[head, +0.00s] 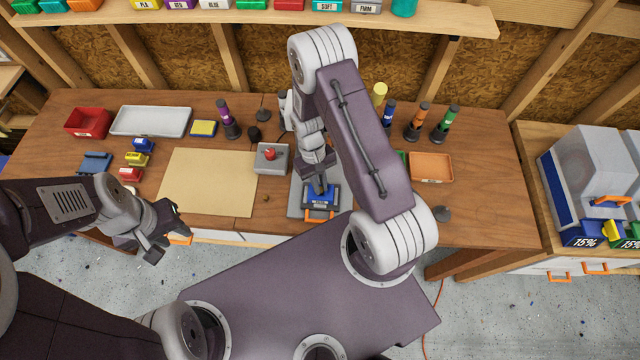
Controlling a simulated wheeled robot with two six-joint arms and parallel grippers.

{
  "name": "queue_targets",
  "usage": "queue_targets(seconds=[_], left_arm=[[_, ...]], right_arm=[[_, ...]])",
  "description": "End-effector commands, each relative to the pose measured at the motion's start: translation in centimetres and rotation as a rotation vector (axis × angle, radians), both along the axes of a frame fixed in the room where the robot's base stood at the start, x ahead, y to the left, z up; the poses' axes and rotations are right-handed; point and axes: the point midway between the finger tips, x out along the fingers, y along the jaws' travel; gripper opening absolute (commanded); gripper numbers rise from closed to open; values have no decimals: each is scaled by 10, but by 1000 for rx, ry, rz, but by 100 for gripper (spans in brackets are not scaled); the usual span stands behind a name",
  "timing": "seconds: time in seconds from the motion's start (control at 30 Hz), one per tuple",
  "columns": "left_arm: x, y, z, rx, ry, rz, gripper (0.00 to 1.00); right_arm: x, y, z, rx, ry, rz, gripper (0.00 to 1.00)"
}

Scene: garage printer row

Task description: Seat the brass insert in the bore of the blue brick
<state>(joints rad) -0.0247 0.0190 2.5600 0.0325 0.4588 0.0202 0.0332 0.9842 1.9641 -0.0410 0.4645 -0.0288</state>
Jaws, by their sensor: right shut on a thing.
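The blue brick (321,199) sits on a grey plate (296,205) near the bench's front edge, with an orange bar along its front. My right gripper (320,186) points down at the top of the brick, with its fingertips at or just above it. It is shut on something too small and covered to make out. The brass insert does not show clearly, and the fingers cover the brick's bore. My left gripper (168,231) is open and empty in front of the bench's front edge, left of the brick.
A grey box with a red button (270,156) stands left of the plate. A tan mat (208,182) lies clear. Coloured upright tools (447,124) stand behind, beside an orange tray (431,167).

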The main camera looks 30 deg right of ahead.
Motion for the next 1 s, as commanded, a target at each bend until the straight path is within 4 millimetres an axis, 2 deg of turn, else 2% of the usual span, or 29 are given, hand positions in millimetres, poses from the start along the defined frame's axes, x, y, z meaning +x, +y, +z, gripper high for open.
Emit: queue_targets(seconds=[0.2, 0.23, 0.3, 0.33, 0.57, 0.6, 0.63, 1.0], left_arm=[[0, 0, 0, 0, 0, 0, 36], [0, 0, 0, 0, 0, 0, 36], [0, 0, 0, 0, 0, 0, 36], [0, 0, 0, 0, 0, 0, 36], [0, 0, 0, 0, 0, 0, 36], [0, 0, 0, 0, 0, 0, 36], [0, 0, 0, 0, 0, 0, 36], [0, 0, 0, 0, 0, 0, 36]], right_arm=[[0, 0, 0, 0, 0, 0, 0], [0, 0, 0, 0, 0, 0, 15], [0, 0, 0, 0, 0, 0, 35], [0, 0, 0, 0, 0, 0, 38], [0, 0, 0, 0, 0, 0, 38], [0, 0, 0, 0, 0, 0, 49], [0, 0, 0, 0, 0, 0, 56], [0, 0, 0, 0, 0, 0, 56]])
